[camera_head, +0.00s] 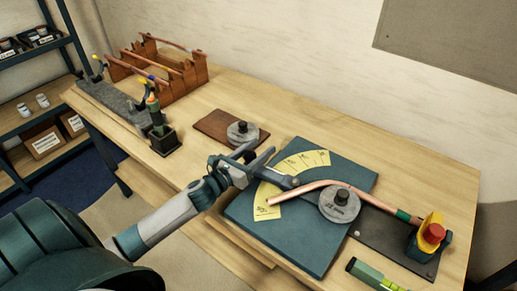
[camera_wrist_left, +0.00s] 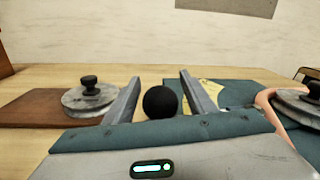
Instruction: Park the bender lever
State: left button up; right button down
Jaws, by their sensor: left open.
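The bender (camera_head: 265,235) is a dark teal plate with a yellow angle scale (camera_head: 300,163) and a round grey former (camera_head: 340,204) with a black knob. A copper tube (camera_head: 378,202) runs bent past the former. The grey lever (camera_head: 285,181) extends left from the former toward my left gripper (camera_head: 243,163). In the left wrist view, a black ball knob (camera_wrist_left: 160,102), apparently the lever's end, sits between the two fingers of the open left gripper (camera_wrist_left: 158,98). Contact with the fingers cannot be made out. My right gripper is not in view.
A grey former on a brown board (camera_head: 243,133) lies behind my left gripper. A red and yellow clamp (camera_head: 430,235) stands at the tube's right end, with a green tool (camera_head: 373,273) in front. A wooden rack (camera_head: 160,70) is far left.

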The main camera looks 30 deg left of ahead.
pick_arm(q)
grip_shut()
jog(key=shift+w, duration=0.15)
